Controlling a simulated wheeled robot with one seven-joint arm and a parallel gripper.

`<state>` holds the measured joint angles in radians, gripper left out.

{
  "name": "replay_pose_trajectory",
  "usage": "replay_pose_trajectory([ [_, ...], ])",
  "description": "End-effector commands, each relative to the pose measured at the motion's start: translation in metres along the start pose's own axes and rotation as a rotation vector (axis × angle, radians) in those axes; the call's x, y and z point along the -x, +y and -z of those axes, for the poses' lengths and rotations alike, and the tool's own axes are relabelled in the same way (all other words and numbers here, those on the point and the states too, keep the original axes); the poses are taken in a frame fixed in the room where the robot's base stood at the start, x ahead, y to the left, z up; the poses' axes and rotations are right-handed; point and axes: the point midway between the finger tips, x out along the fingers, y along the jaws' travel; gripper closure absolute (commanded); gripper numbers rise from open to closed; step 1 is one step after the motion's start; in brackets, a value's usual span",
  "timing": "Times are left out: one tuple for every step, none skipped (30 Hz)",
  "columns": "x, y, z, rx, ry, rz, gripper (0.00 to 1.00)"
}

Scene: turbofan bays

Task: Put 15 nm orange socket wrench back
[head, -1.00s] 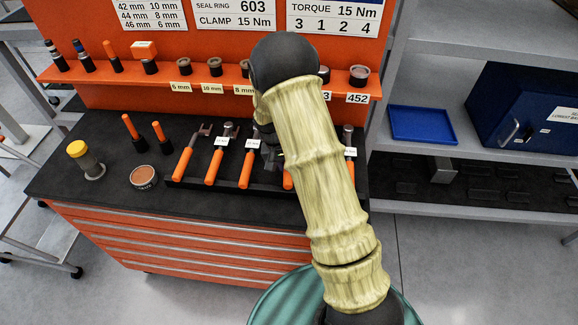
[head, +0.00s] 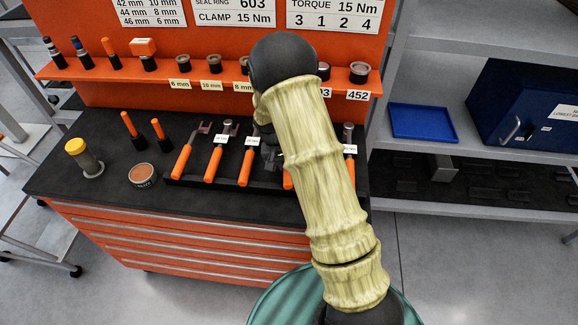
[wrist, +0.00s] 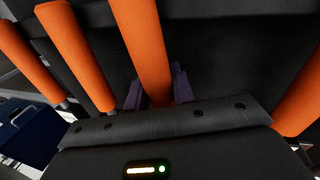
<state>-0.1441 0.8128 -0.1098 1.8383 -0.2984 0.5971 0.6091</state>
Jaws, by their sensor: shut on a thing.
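Orange-handled wrenches lie in a row in a black tray (head: 200,183) on the dark bench top. Among them are a leftmost one (head: 182,162), a second (head: 213,165) and a third (head: 246,168); part of another handle (head: 288,179) shows beside my arm. Small white labels sit by their heads, too small to read surely. My gripper (head: 270,156) is low over the tray, partly hidden by my arm. In the wrist view my gripper (wrist: 157,90) is shut on an orange handle (wrist: 143,40). I cannot tell whether this wrench is lifted or resting in the tray.
Neighbouring handles (wrist: 76,58) lie close on one side of the jaws, another (wrist: 298,103) on the other. A shelf of sockets (head: 215,68) runs behind. A yellow-capped bottle (head: 84,158) and a round tin (head: 142,175) stand left. A blue tray (head: 423,122) is right.

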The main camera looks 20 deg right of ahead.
Motion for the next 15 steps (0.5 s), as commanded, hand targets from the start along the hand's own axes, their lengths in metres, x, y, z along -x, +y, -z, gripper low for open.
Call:
replay_pose_trajectory([
  [-0.0004, -0.0003, 0.0005, 0.0, 0.002, 0.0, 1.0],
  [-0.0008, -0.0003, 0.0005, 0.0, 0.002, 0.0, 1.0],
  [-0.0012, -0.0005, 0.0005, 0.0, 0.002, 0.0, 1.0],
  [-0.0016, -0.0005, 0.0005, 0.0, 0.002, 0.0, 1.0],
  [-0.0019, -0.0006, 0.0005, 0.0, 0.002, 0.0, 1.0],
  [-0.0024, -0.0007, 0.0005, 0.0, 0.002, 0.0, 1.0],
  [-0.0027, -0.0008, 0.0005, 0.0, 0.002, 0.0, 1.0],
  [-0.0031, -0.0009, 0.0004, 0.0, 0.001, 0.0, 1.0],
  [-0.0036, -0.001, 0.0004, 0.0, 0.001, 0.0, 1.0],
  [-0.004, -0.0011, 0.0003, 0.0, 0.001, 0.0, 1.0],
  [-0.0043, -0.0012, 0.0002, 0.0, 0.001, 0.0, 1.0],
  [-0.0046, -0.0013, 0.0001, 0.0, 0.0, 0.0, 1.0],
  [-0.0048, -0.0013, 0.0001, 0.0, 0.0, 0.0, 1.0],
  [-0.0048, -0.0012, 0.0, 0.0, 0.0, 0.0, 0.74],
  [-0.0047, -0.0012, -0.0001, 0.0, 0.0, 0.0, 0.66],
])
